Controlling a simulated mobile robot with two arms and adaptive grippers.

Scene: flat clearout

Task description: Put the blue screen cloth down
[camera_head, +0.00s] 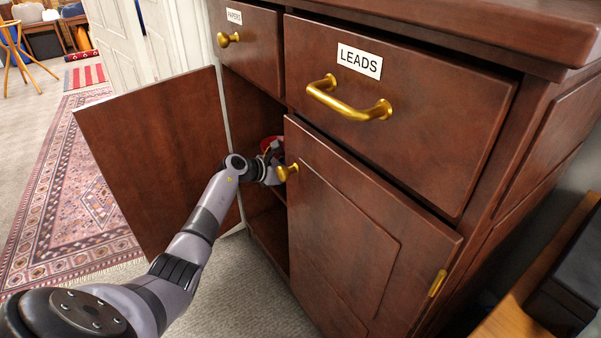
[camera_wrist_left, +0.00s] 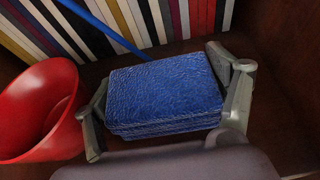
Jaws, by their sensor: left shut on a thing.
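The blue screen cloth (camera_wrist_left: 165,93) is a folded, textured blue stack in the left wrist view. My left gripper (camera_wrist_left: 168,108) is shut on it, with one finger at each side. The cloth is over or on a dark brown surface inside the cabinet; I cannot tell whether it touches. In the head view my left arm reaches into the open cabinet (camera_head: 262,222), and its gripper is mostly hidden behind the right door's edge. The cloth does not show clearly there. My right gripper is not in view.
A red bowl or bucket (camera_wrist_left: 40,108) stands close left of the cloth. A row of coloured spines (camera_wrist_left: 130,22) and a blue rod (camera_wrist_left: 105,28) are behind it. The left cabinet door (camera_head: 155,150) is open; the right door (camera_head: 350,230) is shut, beside my wrist.

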